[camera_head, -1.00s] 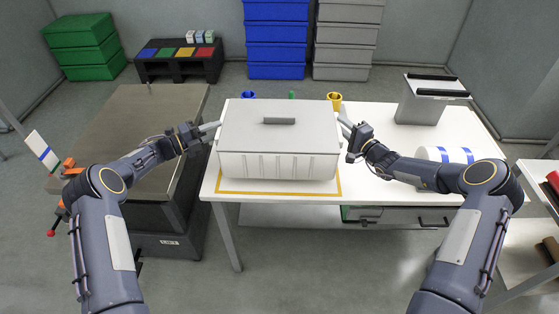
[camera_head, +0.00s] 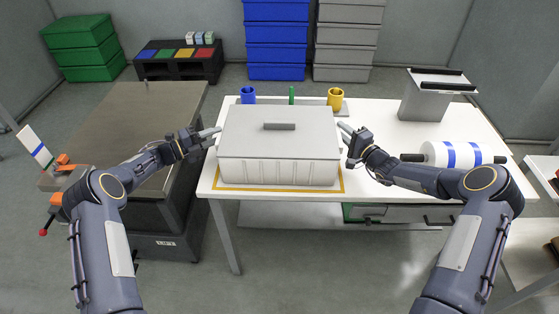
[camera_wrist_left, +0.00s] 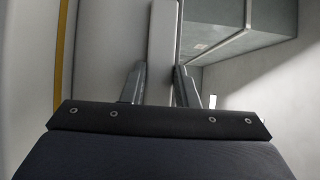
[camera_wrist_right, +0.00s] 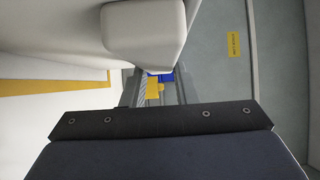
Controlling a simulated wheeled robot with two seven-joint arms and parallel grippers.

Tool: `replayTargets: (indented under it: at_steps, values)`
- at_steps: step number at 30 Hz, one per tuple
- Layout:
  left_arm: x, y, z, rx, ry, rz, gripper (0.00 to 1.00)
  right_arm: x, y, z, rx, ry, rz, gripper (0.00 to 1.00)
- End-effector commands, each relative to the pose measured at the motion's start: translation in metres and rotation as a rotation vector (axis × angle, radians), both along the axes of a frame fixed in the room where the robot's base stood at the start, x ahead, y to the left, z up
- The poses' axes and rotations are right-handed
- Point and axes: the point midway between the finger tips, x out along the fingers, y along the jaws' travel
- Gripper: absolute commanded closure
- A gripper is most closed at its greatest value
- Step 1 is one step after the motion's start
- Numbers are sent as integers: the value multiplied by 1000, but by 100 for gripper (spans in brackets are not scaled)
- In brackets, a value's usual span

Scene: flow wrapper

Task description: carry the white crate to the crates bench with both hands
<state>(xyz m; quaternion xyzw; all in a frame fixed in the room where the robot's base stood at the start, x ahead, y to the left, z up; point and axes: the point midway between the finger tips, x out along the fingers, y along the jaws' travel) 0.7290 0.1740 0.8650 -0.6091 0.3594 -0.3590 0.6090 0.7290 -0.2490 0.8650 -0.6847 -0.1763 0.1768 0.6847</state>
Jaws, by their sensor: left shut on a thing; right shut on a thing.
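The white crate (camera_head: 280,170), with a grey lid and a dark lid handle, is level over the white bench (camera_head: 400,140), inside the yellow outline (camera_head: 290,191). It is at or just above the bench top; I cannot tell whether it touches. My left gripper (camera_head: 213,134) is shut on the crate's left end; the left wrist view shows its fingers around a pale bar (camera_wrist_left: 162,50). My right gripper (camera_head: 344,128) is shut on the right end, where the right wrist view shows the pale crate grip (camera_wrist_right: 145,35) above the fingers. The crate's underside is hidden.
Behind the crate stand a blue cup (camera_head: 248,95), a green item (camera_head: 291,95) and a yellow cup (camera_head: 335,98). A white roll with blue bands (camera_head: 455,154) and a grey stand (camera_head: 425,105) are at the right. A brown-topped table (camera_head: 125,120) is at the left.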

Motion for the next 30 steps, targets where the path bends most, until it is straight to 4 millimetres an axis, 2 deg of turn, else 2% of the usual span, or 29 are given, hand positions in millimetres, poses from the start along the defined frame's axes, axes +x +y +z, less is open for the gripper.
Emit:
replayTargets:
  at_steps: [1, 5, 13, 17, 30]
  values:
    - [0, 1, 0, 0, -1, 2, 69, 0, -1, 0, -1, 0, -3, 69]
    - [0, 1, 0, 0, 0, 2, 52, 0, -1, 0, 0, 0, -2, 52]
    - [0, 1, 0, 0, 0, 1, 51, 0, 0, 0, 0, 0, -1, 51]
    - [-4, 8, 0, 1, 0, 1, 51, 0, 0, 0, 0, 0, 0, 51]
    - [-45, 83, 0, 2, 0, 3, 51, 0, 0, 0, 0, 0, 0, 51]
